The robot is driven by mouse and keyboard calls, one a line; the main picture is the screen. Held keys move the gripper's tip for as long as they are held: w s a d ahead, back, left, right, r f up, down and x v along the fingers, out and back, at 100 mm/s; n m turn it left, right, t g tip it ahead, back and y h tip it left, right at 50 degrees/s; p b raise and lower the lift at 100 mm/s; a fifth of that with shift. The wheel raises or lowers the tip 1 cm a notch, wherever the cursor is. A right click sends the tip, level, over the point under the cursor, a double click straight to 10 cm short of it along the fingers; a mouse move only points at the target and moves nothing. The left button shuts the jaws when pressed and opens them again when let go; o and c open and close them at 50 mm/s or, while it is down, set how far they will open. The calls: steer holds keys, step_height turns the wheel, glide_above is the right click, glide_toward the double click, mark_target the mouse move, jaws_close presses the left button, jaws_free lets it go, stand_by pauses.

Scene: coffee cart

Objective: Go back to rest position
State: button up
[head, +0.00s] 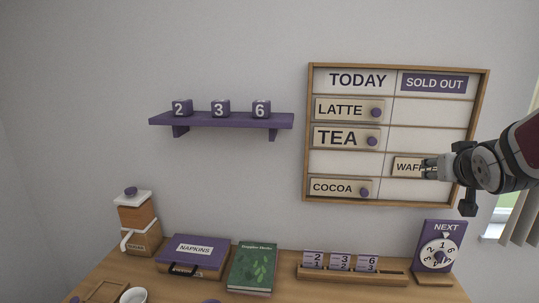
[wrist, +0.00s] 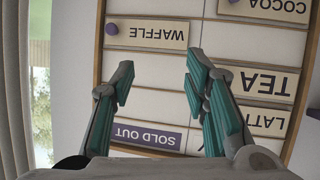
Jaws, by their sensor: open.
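My gripper (head: 430,168) is in front of the right side of the menu board (head: 345,66), close to the waffle plate (head: 405,166). In the wrist view my gripper (wrist: 158,85) has its two teal fingers spread apart with nothing between them. The waffle plate (wrist: 146,34) sits in the sold out column and shows upside down in the wrist view, beyond the fingertips. In the head view my gripper hides the right part of the plate. The latte (head: 341,111), tea (head: 338,138) and cocoa (head: 333,187) plates are in the left column.
A purple shelf (head: 221,120) with number blocks is on the wall to the left. Below, the table holds a jar (head: 138,219), a napkins box (head: 194,254), a green book (head: 252,267), a number stand (head: 351,273) and a dial sign (head: 438,253). A window is at the right.

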steer(key=s+a+f+n+g+y, duration=0.1)
steer(key=s+a+f+g+y, duration=0.1)
steer(key=s+a, duration=0.9)
steer(key=s+a+f+n+g+y, duration=0.1)
steer(key=s+a+n+g+y, duration=0.1)
steer(key=s+a, duration=1)
steer(key=shift+s+f+g+y, duration=0.45)
steer(key=shift+s+g, duration=0.3)
steer(key=shift+g, duration=0.45)
